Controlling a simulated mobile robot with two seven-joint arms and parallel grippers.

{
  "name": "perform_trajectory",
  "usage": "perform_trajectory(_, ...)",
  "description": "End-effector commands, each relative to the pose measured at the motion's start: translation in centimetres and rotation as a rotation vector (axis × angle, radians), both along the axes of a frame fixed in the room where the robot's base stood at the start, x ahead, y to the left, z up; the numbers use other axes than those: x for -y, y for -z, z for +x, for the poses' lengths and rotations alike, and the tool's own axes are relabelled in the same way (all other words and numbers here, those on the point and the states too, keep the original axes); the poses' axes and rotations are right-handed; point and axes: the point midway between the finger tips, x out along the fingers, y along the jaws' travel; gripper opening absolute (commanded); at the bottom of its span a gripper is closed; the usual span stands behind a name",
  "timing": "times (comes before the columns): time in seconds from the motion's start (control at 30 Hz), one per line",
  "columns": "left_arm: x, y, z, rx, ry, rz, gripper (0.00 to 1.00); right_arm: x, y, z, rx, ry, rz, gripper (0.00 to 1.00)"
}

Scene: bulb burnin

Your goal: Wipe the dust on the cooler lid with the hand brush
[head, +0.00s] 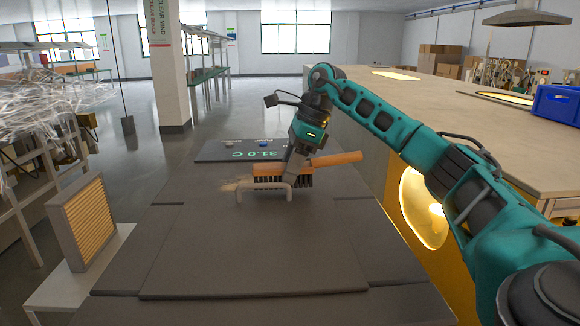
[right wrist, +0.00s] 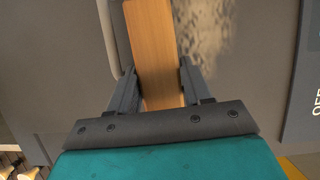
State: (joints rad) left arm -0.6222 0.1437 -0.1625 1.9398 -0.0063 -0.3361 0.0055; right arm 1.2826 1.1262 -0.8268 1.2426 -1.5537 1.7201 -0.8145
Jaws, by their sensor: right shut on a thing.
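The hand brush (head: 335,159) has an orange-brown wooden handle and dark bristles. My right gripper (head: 286,176) is shut on it above the grey cooler lid (head: 230,245). In the right wrist view the wooden part of the brush (right wrist: 153,45) lies between the two fingers (right wrist: 158,85). The bristles are at the lid's far part, by the lid's pale handle (head: 262,189); I cannot tell if they touch the lid. A patch of pale dust (head: 232,186) shows left of the bristles, and a mottled patch (right wrist: 205,30) shows beside the brush in the wrist view. My left gripper is out of view.
A dark panel reading 31.0 C (head: 225,150) is at the lid's far end. A pleated filter (head: 85,222) stands on a white surface at left. A long workbench (head: 460,110) with a glowing lamp opening (head: 424,208) and blue crate (head: 557,104) is at right. The near lid is clear.

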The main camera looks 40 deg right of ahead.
Motion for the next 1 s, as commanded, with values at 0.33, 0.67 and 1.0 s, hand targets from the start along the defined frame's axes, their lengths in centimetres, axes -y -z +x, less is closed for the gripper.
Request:
perform_trajectory(0.33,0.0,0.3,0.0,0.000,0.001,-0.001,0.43,0.0,0.5,0.0,0.001,0.000,0.001,0.25)
perform_trajectory(0.67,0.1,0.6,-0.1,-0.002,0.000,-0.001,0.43,0.0,1.2,0.0,0.001,0.000,0.000,0.25)
perform_trajectory(1.0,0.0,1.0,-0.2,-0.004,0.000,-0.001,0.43,0.0,1.8,0.0,0.001,0.000,0.000,0.25)
